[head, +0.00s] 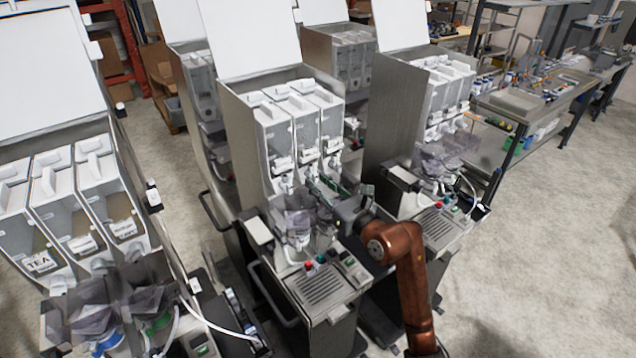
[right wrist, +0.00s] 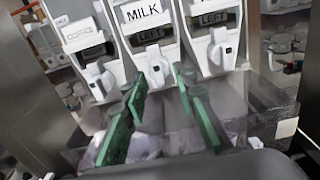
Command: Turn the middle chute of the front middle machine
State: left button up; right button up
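The front middle machine (head: 240,150) is a grey cabinet with its lid up and three white canisters inside. The middle canister, labelled MILK (right wrist: 145,14), has a white chute (right wrist: 155,66) at its lower front. My right gripper (right wrist: 161,84) has green finger pads and is open. In the right wrist view its fingertips lie just below and to either side of the middle chute, with nothing held; contact cannot be told. In the head view the right gripper (head: 322,184) reaches in at the chutes from the right and partly hides them. My left gripper is not in view.
The COFFEE canister's chute (right wrist: 98,80) is left of the middle one and another chute (right wrist: 220,48) is right. Clear plastic hoppers (head: 298,215) sit below. Similar machines stand left (head: 75,200) and right (head: 440,110). A workbench (head: 545,100) is at the back right.

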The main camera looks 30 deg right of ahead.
jog(key=s, duration=1.1)
jog(key=shift+d, duration=0.45)
jog(key=shift+s, duration=0.15)
